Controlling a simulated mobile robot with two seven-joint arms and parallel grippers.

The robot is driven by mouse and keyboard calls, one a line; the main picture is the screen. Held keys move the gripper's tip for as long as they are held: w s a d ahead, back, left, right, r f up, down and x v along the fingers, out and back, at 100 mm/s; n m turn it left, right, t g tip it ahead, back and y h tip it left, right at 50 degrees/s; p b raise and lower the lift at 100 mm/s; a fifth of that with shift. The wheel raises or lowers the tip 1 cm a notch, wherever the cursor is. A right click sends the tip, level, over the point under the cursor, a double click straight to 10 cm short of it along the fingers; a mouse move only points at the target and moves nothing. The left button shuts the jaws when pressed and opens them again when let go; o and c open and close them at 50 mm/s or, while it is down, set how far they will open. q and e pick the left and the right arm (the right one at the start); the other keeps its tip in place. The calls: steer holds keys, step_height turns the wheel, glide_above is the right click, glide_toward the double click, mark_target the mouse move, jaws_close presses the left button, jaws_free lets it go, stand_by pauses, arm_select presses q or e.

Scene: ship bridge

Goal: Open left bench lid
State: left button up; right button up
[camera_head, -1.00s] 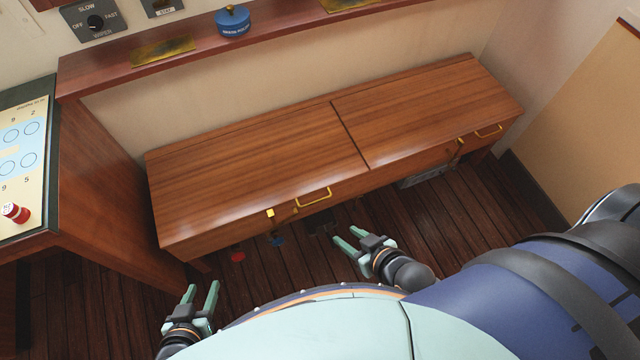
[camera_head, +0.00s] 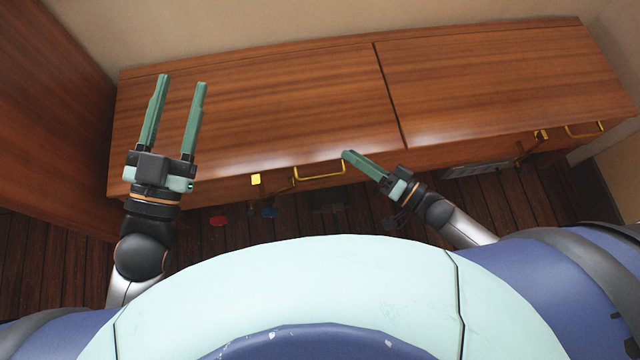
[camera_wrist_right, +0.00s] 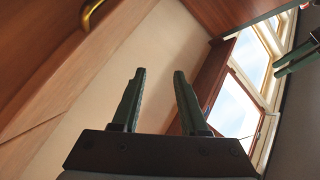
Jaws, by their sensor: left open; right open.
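The left bench lid (camera_head: 270,105) is a flat brown wooden panel lying closed on the bench. A gold handle (camera_head: 320,173) sits at its front edge, and a yellow square piece (camera_head: 256,179) is to the left of it. My left gripper (camera_head: 181,82) is open and empty, over the left part of the lid. My right gripper (camera_head: 348,156) is near the right end of the gold handle; its fingers overlap in the head view. In the right wrist view my right gripper (camera_wrist_right: 158,74) is open with nothing between the fingers. A gold handle (camera_wrist_right: 92,14) shows at the upper left there.
The right bench lid (camera_head: 500,85) is closed, with its own gold handle (camera_head: 584,130). A wooden cabinet side (camera_head: 50,110) stands at the left. A red item (camera_head: 218,221) and a blue item (camera_head: 269,212) are low by the bench front.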

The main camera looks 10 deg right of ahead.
mark_target(320, 176)
steer(key=s+d+f+g+y+b, duration=0.3)
steer(key=f+g+y+b, duration=0.25)
steer(key=f+b, duration=0.6)
steer(key=shift+g, duration=0.25)
steer(key=b+x, duration=0.1)
steer(key=x, duration=1)
steer(key=shift+w+a+f, duration=0.15)
steer(key=shift+w+a, duration=0.15)
arm_select(q)
steer(key=s+d+f+m+t+h, duration=0.1)
steer(key=s+d+m+h, duration=0.1)
steer(key=s+m+h, duration=0.3)
steer(key=s+h, duration=0.1)
steer(key=h, duration=0.1)
steer(key=shift+m+t+h, duration=0.3)
steer(key=shift+t, duration=0.1)
steer(key=shift+s, duration=0.1)
arm_select(e)
jaws_close()
